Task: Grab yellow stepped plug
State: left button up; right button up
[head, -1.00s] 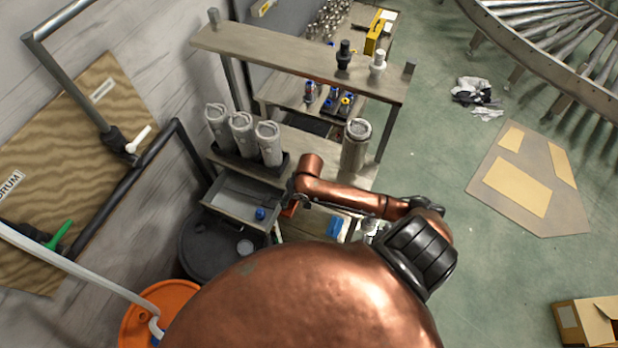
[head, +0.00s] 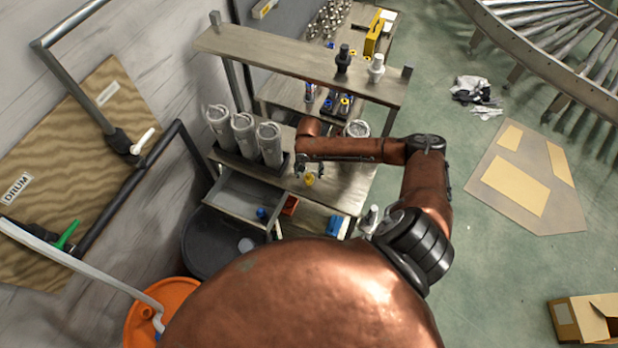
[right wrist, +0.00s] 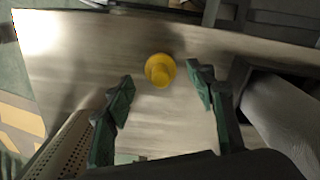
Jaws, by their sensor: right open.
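The yellow stepped plug (head: 309,180) stands on the workbench top (head: 345,190), in front of the row of grey canisters. In the right wrist view the plug (right wrist: 160,70) is seen from above, in the upper middle. My right gripper (head: 310,170) is over the bench by the plug. In the right wrist view its green-padded fingers (right wrist: 160,88) are spread and empty, one to each side of the plug's line and apart from it. My left gripper is out of view.
Three grey canisters (head: 243,136) stand left of my right gripper, and another canister (head: 357,129) is partly hidden behind my arm. An open drawer (head: 240,198) below holds a small blue part (head: 262,213). A raised shelf (head: 300,62) runs behind.

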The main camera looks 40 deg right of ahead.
jog(key=shift+f, duration=1)
jog(key=c, duration=1)
jog(key=shift+r, duration=0.15)
